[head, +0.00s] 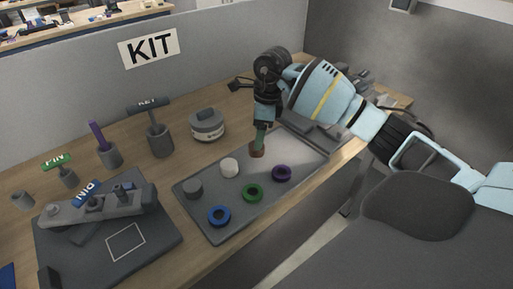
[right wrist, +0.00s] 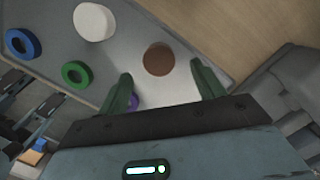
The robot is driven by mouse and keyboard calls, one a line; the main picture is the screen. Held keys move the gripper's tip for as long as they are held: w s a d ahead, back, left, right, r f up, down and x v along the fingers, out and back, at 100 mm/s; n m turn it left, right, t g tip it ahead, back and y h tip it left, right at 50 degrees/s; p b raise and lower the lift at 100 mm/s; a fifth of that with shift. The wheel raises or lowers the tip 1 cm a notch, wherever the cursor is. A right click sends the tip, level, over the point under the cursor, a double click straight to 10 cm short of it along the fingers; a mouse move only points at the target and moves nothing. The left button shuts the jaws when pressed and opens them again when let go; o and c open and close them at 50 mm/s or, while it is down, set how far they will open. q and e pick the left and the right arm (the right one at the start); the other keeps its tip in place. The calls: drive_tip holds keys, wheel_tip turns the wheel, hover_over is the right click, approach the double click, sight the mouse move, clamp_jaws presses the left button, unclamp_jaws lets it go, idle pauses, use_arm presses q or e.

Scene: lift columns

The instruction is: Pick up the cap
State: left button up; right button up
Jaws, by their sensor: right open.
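The task does not say which piece is the cap. A brown round piece (head: 256,151) stands on the grey tray (head: 215,238), near its back edge. A white round piece (head: 229,168) and a dark grey one (head: 193,188) stand left of it. My right gripper (head: 261,138) is above the brown piece, pointing down. In the right wrist view, its green fingers (right wrist: 161,74) are open and empty, and the brown piece (right wrist: 157,59) shows in the gap between the fingertips. I cannot tell whether they touch it. My left gripper is not in view.
Blue (head: 219,216), green (head: 252,193) and purple (head: 282,173) rings lie along the tray's front. A grey round container (head: 206,125) stands behind the tray. A dark mat (head: 75,256) with a grey fixture lies left. Holders with tools stand along the partition (head: 75,95).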

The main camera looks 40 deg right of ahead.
drive_tip(key=f, duration=0.4)
drive_tip(key=shift+w+a+f, duration=0.1)
drive_tip(key=shift+a+f, duration=0.15)
drive_tip(key=shift+a, duration=0.05)
drive_tip(key=c, duration=1.1)
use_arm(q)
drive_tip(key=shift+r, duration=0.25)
use_arm(e)
drive_tip(key=shift+r, duration=0.1)
